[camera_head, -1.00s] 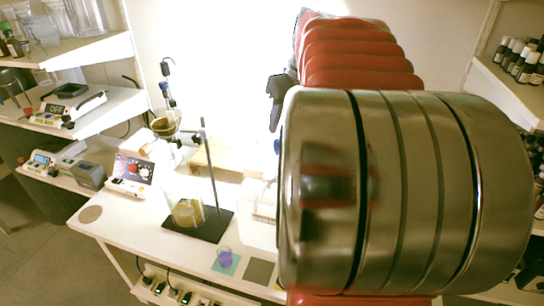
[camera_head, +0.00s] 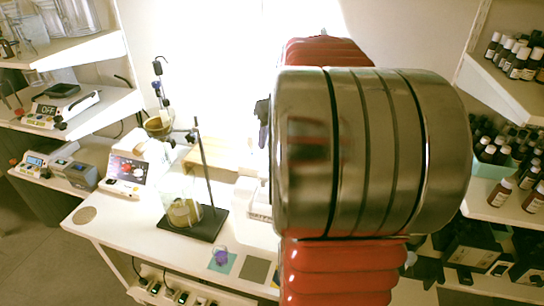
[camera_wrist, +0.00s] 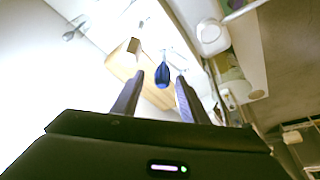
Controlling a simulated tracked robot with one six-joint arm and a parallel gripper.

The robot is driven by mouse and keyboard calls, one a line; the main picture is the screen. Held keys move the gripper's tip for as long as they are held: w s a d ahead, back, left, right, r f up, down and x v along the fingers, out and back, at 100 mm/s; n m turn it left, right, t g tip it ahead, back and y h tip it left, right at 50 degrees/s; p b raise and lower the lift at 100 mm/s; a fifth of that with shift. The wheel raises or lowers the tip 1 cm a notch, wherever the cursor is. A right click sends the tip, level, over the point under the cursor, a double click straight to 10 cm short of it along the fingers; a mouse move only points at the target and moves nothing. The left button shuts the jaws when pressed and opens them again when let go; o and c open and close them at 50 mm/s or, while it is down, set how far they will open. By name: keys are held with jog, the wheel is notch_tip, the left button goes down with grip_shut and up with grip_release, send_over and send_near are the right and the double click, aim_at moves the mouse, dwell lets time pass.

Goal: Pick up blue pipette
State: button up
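The blue pipette (camera_wrist: 162,75) shows in the wrist view as a dark blue bulb, beyond my gripper and lined up with the gap between its fingers. I cannot tell how far the bulb is beyond the fingertips. In the head view my own large arm link hides most of the gripper and the pipette is not made out.
The white table (camera_head: 110,232) carries a black stand (camera_head: 192,224) with a beaker, a small purple-filled beaker (camera_head: 221,256) on a teal square, and a wooden block (camera_head: 205,158). Shelves with dark bottles (camera_head: 515,60) stand at the right, with instruments at the left.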

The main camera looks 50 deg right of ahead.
jog(key=x, duration=0.5)
jog(key=shift+s+a+f, duration=0.1)
jog(key=shift+s+a, duration=0.05)
jog(key=shift+a, duration=0.05)
jog(key=c, duration=0.7)
